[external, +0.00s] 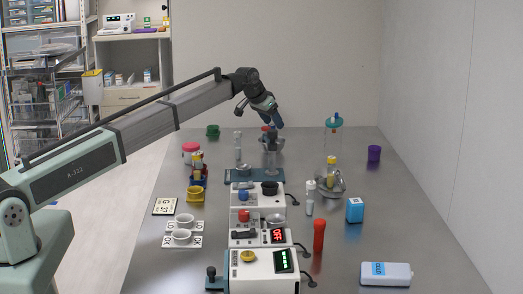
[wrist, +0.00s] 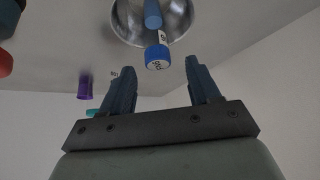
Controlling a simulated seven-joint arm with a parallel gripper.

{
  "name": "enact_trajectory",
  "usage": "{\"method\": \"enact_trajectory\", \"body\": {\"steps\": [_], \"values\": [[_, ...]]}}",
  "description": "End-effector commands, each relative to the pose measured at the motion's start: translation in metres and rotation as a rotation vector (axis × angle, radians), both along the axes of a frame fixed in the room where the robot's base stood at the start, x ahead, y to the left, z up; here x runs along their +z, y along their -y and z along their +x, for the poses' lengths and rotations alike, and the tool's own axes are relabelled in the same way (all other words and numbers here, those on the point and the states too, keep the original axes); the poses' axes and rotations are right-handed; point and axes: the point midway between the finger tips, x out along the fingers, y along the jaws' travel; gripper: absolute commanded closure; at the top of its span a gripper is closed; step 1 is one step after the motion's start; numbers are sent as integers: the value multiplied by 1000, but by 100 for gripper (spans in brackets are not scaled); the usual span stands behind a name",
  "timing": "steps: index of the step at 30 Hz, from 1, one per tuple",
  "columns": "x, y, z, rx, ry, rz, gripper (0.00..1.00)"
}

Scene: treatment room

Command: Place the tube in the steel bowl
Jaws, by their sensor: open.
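A steel bowl (wrist: 122,18) shows at the top of the wrist view, cut off by the edge. A tube with a blue cap (wrist: 157,57) and a white label lies with its far end over or in that bowl; whether it rests there I cannot tell. My gripper (wrist: 160,67) is open, its dark blue fingers spread on either side of the tube's cap end with gaps. In the external view my gripper (external: 274,122) is over a steel bowl (external: 278,144) at the table's far middle, partly hidden.
A tall glass cylinder (external: 333,140) with a teal top stands to the right. A purple cup (external: 374,155) is at the far right, a green cup (external: 213,131) at the far left. Devices (external: 258,235) line the middle.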

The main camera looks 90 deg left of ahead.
Motion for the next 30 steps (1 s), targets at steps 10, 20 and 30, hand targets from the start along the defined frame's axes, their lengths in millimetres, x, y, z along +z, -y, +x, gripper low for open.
{"method": "enact_trajectory", "body": {"steps": [10, 20, 30], "values": [[42, -1, 0, 1, 0, 1, 38], [49, 0, 0, 0, 0, 0, 38], [49, 9, 13, -4, 14, 7, 38]]}}
